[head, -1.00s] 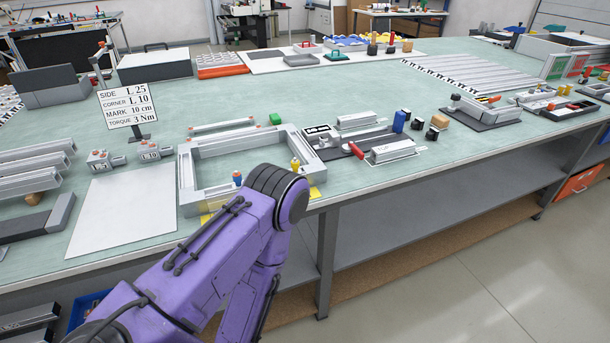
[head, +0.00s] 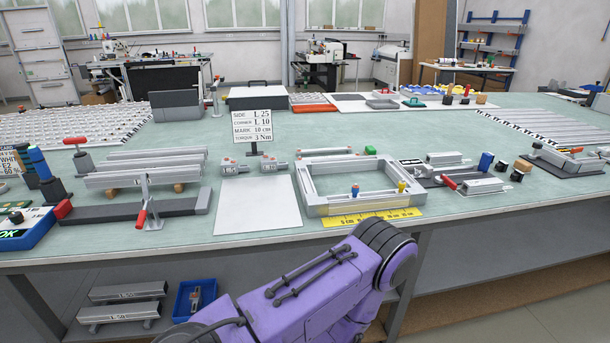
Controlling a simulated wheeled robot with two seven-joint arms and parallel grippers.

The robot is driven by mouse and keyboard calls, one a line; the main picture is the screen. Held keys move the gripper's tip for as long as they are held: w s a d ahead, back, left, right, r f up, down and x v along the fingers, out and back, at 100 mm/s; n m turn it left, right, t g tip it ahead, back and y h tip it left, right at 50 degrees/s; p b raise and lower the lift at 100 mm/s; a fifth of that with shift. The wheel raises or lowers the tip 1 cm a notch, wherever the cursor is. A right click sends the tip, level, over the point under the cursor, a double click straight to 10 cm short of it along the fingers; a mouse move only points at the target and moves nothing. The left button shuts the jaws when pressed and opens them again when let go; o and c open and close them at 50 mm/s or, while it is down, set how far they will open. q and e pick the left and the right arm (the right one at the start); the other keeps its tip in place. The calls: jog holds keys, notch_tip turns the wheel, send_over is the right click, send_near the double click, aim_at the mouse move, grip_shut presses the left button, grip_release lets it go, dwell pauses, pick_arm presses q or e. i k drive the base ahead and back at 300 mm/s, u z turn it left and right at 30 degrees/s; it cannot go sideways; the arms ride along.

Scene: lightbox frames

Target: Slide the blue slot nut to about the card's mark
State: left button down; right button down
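The blue slot nut (head: 354,191) sits on the near rail of the aluminium frame (head: 310,190), left of the middle of that rail. A yellow piece (head: 401,187) stands on the same rail near its right end. A yellow ruler (head: 372,218) lies along the frame's front edge. The card (head: 252,125) stands behind a white sheet and reads side L 25, corner L 10, mark 10 cm, torque 3 Nm. My purple arm reaches in from the bottom below the frame. Neither gripper's fingers can be seen.
A bare white sheet (head: 257,204) lies left of the frame. A red-handled clamp (head: 143,212) and stacked profiles (head: 150,170) stand further left. Right of the frame are a red-handled tool (head: 449,182) and small blocks. A blue bin (head: 194,299) is under the table.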

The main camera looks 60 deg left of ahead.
aim_at(355, 188)
jog(key=k, duration=0.35)
jog(key=u, duration=1.95)
jog(key=i, duration=0.25)
jog(key=u, duration=0.1)
